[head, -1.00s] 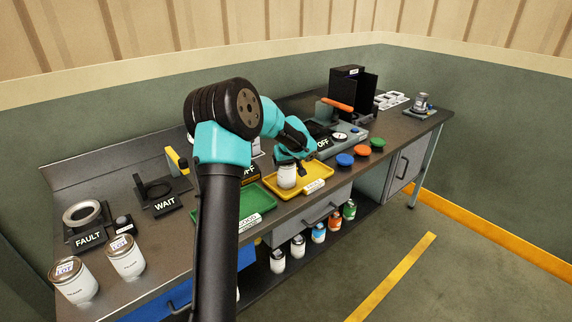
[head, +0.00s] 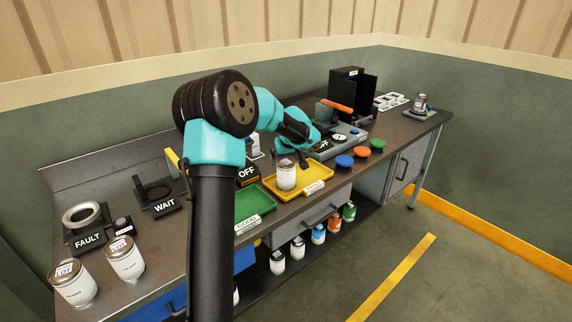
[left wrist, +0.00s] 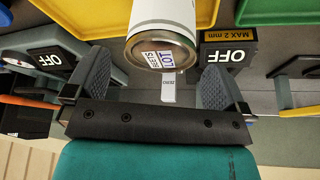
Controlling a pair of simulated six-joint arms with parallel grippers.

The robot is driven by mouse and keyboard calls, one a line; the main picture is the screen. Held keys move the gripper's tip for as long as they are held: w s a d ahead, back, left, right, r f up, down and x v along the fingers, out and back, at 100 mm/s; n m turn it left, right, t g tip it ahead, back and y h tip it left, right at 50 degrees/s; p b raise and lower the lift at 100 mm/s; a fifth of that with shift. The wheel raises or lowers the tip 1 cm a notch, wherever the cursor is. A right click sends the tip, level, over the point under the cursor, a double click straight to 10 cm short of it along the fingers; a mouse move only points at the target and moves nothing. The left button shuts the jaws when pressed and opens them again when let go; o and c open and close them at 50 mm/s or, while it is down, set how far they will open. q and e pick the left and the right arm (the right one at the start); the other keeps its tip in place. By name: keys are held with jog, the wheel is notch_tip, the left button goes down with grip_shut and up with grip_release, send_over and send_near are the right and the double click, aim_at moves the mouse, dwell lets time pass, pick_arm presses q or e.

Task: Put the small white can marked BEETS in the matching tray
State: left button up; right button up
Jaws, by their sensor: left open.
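The small white can (head: 286,176) stands upright in the yellow tray (head: 318,172). In the left wrist view the can (left wrist: 160,28) shows its metal lid with a label reading BEETS LOT. My left gripper (head: 300,160) is open and empty just behind the can, apart from it. In the left wrist view the open fingers of my left gripper (left wrist: 158,88) sit either side of a clear gap, with the can beyond their tips. The yellow tray's front label is too small to read. My right gripper is not in view.
A green tray (head: 240,204) lies left of the yellow one. Two larger white cans (head: 125,260) stand at the bench's left end. Several cans (head: 318,233) sit on the shelf below. An OFF sign (head: 247,174) stands behind the trays.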

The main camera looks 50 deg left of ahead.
pick_arm(q)
jog(key=v, duration=0.7)
jog(key=shift+r, duration=0.25)
jog(key=shift+d, duration=0.1)
